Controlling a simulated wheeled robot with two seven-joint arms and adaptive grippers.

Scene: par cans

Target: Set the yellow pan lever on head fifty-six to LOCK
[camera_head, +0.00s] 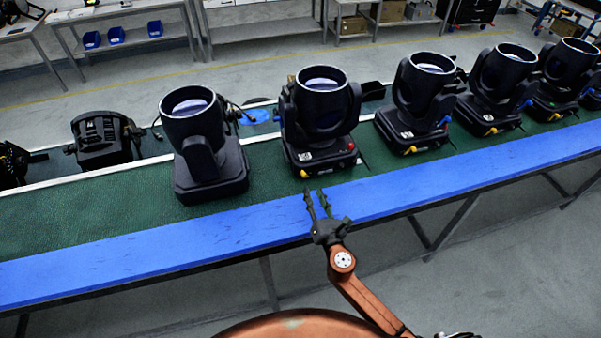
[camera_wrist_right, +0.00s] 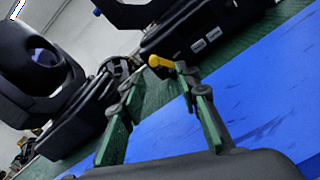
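A black moving-head light (camera_head: 321,128) stands on the green bench top, lens up. A small yellow lever (camera_head: 305,174) sticks out low at its front left corner, with a red part (camera_head: 351,144) at its right. I cannot read a number on it, so I cannot tell whether it is head fifty-six. My right gripper (camera_head: 316,194) is open and empty, just in front of that base. In the right wrist view the yellow lever (camera_wrist_right: 160,62) appears between and beyond the open fingertips of the gripper (camera_wrist_right: 152,80), seemingly untouched. My left gripper is not in view.
Similar heads stand in a row to the right, including one (camera_head: 416,105) nearby with its own yellow lever (camera_head: 410,150). Another head (camera_head: 204,145) stands at the left. A bare blue strip (camera_head: 120,242) runs along the bench's front edge. Par cans (camera_head: 103,138) lie farther left.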

